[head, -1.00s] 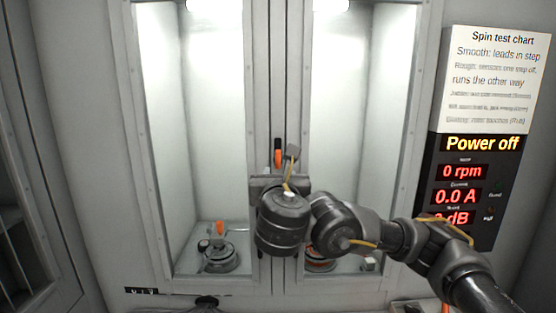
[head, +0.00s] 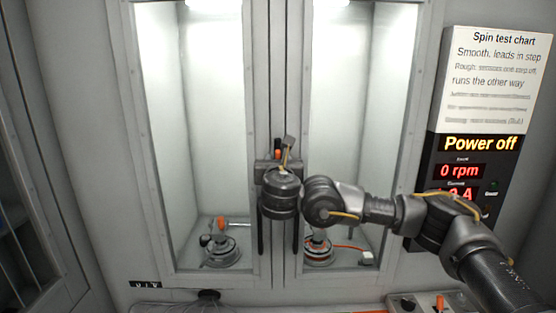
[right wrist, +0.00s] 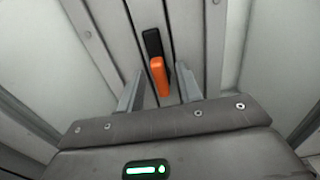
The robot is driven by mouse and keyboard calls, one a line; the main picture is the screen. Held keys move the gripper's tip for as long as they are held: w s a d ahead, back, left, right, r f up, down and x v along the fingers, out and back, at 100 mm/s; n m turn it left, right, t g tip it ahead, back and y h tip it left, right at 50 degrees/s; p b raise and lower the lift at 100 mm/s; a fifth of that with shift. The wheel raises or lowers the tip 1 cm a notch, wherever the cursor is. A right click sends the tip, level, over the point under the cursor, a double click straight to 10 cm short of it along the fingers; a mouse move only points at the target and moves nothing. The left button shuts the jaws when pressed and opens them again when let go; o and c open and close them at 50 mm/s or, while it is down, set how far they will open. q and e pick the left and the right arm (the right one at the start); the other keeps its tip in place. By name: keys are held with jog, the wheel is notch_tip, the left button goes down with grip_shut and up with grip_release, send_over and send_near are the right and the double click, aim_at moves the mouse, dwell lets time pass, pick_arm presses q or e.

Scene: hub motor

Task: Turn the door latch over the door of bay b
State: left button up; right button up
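The door latch (right wrist: 158,75) has an orange tip and a black upper part. It sits on the strip between the two glazed doors and stands nearly upright. In the head view only a small part of the latch (head: 278,154) shows above my right gripper (head: 279,165). In the right wrist view my right gripper (right wrist: 160,78) is open, with one finger on each side of the orange part. Gaps seem to show on both sides; whether a finger touches it I cannot tell. My left gripper is not in view. I cannot read which bay is b.
The left bay (head: 211,120) and right bay (head: 337,120) are lit, each with a round motor-like unit low inside. Dark vertical handles (head: 295,232) flank the centre seam. A display (head: 480,143) reads "Power off". A panel with controls (head: 432,302) lies at lower right.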

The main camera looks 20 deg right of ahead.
grip_shut()
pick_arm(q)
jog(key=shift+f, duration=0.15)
